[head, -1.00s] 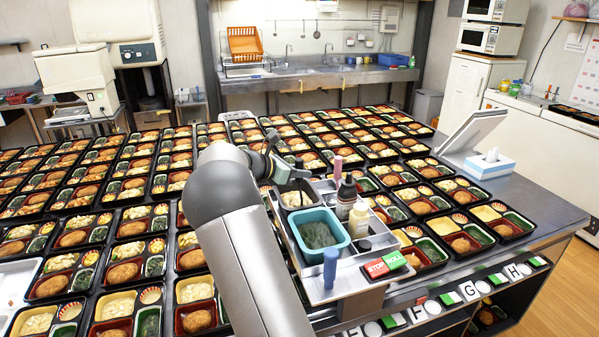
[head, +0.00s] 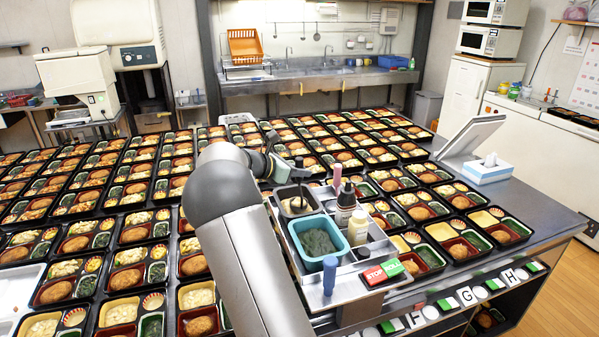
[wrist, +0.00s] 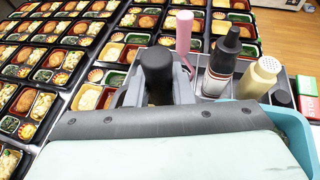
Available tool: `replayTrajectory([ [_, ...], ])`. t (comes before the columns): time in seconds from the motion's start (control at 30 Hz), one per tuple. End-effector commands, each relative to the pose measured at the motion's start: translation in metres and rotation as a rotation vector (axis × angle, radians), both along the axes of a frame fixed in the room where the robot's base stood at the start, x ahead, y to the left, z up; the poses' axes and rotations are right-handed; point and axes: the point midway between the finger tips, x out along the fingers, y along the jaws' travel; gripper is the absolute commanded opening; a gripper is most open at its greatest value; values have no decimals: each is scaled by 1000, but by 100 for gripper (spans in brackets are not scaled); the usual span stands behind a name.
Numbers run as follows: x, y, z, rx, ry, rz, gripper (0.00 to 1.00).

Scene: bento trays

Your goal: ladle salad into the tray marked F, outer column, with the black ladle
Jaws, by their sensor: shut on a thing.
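The black ladle (head: 299,189) stands roughly upright. Its lower end is in the grey bin (head: 284,193) of pale salad (head: 297,206), and its bowl is hidden. My gripper (head: 297,174) is shut on its handle above that bin. In the wrist view the handle's black top (wrist: 157,66) shows between the grey jaws. The letter F label (head: 414,319) is on the table's front edge. The outer tray nearest behind it (head: 419,270) is partly hidden by the caddy; I cannot be sure it is the marked one.
The caddy (head: 340,290) also carries a teal bin (head: 295,238) of dark greens, a black bottle (head: 345,206), a cream shaker (head: 358,228), a pink cylinder (head: 337,178), a blue cylinder (head: 330,275) and a red-green STOP sign (head: 383,272). Filled trays cover most of the table.

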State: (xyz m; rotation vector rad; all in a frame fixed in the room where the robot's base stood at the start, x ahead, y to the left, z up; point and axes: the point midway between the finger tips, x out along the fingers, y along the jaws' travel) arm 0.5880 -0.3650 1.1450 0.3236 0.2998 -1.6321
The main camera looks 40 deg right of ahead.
Motion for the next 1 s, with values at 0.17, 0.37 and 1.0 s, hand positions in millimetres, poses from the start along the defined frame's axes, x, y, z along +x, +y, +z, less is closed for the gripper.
replayTrajectory([
  [0.17,0,0,24,0,-1,0,0],
  [0.37,0,0,44,0,-1,0,0],
  [1.0,0,0,69,-1,-1,1,0],
])
